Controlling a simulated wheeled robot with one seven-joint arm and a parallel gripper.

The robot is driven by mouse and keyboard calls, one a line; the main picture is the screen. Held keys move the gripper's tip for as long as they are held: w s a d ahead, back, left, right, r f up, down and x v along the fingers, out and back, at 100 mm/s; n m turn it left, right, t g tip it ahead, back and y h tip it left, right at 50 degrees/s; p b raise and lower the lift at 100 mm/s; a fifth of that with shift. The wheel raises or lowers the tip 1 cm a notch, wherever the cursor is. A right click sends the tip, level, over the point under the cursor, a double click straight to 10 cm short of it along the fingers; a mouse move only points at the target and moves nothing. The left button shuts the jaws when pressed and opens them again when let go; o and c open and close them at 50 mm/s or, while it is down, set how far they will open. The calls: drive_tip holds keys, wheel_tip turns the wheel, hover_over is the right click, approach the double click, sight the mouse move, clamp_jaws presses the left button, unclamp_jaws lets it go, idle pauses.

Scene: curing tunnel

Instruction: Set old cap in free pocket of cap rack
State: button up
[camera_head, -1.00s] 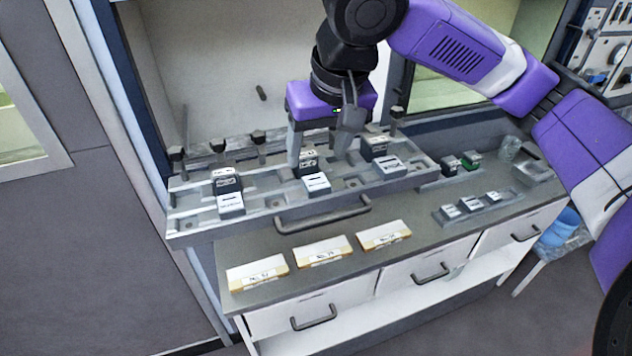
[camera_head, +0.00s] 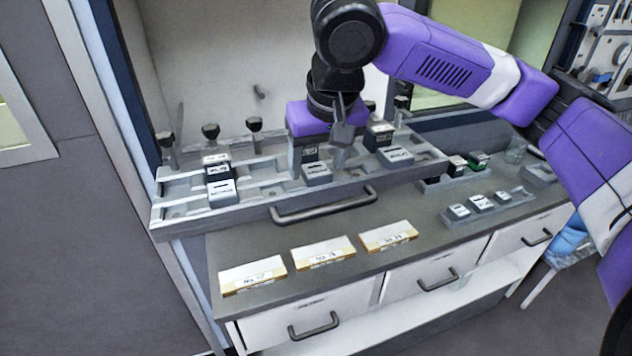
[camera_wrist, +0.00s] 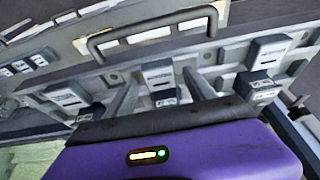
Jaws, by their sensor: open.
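My gripper (camera_head: 318,165) points down over the middle station of the long grey tray, its fingers apart. A black cap-like block (camera_head: 310,154) with a pale label shows between the fingers, partly hidden by the gripper. In the wrist view, that black block (camera_wrist: 165,98) and a grey white-topped block (camera_wrist: 158,74) lie between the spread fingers. I cannot tell whether a finger touches them. Which block is the old cap is not readable. A small rack (camera_head: 432,184) on the right counter holds a black and a green cap; its pockets are too small to judge.
The tray (camera_head: 180,219) has similar black and grey block pairs at left and right, dark knobs (camera_head: 211,131) behind and a handle (camera_head: 325,206) in front. A second small rack (camera_head: 518,196) holds three white-topped pieces. Three labelled packets (camera_head: 323,253) lie on the front counter.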

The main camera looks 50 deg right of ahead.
sight(317, 171)
drive_tip(key=shift+w+f, duration=0.1)
drive_tip(key=shift+f, duration=0.35)
drive_tip(key=shift+c, duration=0.2)
clamp_jaws()
wheel_tip(317, 171, up, 6)
drive_tip(key=p, duration=0.5)
drive_tip(key=shift+r, duration=0.1)
wheel_tip(317, 171, up, 3)
drive_tip(key=p, duration=0.2)
drive_tip(key=shift+p, duration=0.4)
